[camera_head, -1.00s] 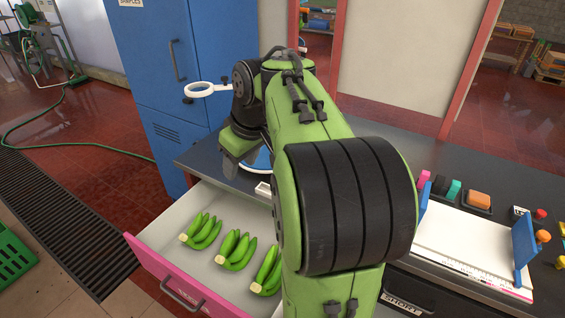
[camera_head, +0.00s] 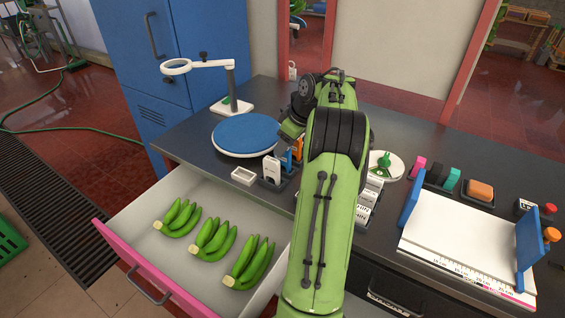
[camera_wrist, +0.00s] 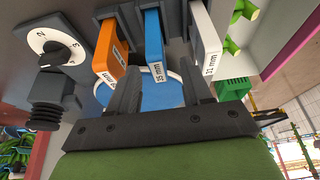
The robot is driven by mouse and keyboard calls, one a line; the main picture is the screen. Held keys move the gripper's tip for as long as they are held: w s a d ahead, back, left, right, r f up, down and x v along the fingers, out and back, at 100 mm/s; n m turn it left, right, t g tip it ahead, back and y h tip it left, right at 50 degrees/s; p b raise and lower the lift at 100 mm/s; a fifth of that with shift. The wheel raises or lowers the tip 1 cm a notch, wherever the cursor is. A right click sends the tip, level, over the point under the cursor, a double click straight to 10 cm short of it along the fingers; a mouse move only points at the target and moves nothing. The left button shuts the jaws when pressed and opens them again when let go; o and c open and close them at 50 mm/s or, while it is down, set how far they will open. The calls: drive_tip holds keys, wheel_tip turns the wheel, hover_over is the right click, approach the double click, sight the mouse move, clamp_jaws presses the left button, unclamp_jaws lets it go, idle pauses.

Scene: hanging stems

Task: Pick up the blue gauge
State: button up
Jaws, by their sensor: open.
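The blue gauge (camera_wrist: 153,32), marked 35 mm, stands in a dark rack between an orange gauge (camera_wrist: 113,42) and a white gauge (camera_wrist: 206,28) in the wrist view. My gripper (camera_wrist: 160,86) is open and empty, with one finger on each side of the blue gauge's line. Whether the fingers touch it or overlap it in depth, I cannot tell. In the head view the orange gauge (camera_head: 298,149) and white gauge (camera_head: 271,168) show beside my arm.
A blue round turntable (camera_head: 243,134) and a magnifier stand (camera_head: 232,105) are left of the rack. An open drawer (camera_head: 150,252) with green banana bunches is in front. A white measuring board (camera_head: 460,240) is at right. In the wrist view a dial (camera_wrist: 55,48) is near.

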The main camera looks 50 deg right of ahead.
sight(283, 160)
drive_tip(key=b+x, duration=0.2)
drive_tip(key=x, duration=0.3)
drive_tip(key=shift+w+d+f, duration=0.1)
drive_tip(key=shift+d, duration=0.05)
drive_tip(key=shift+c, duration=0.3)
drive_tip(key=shift+r, duration=0.2)
clamp_jaws()
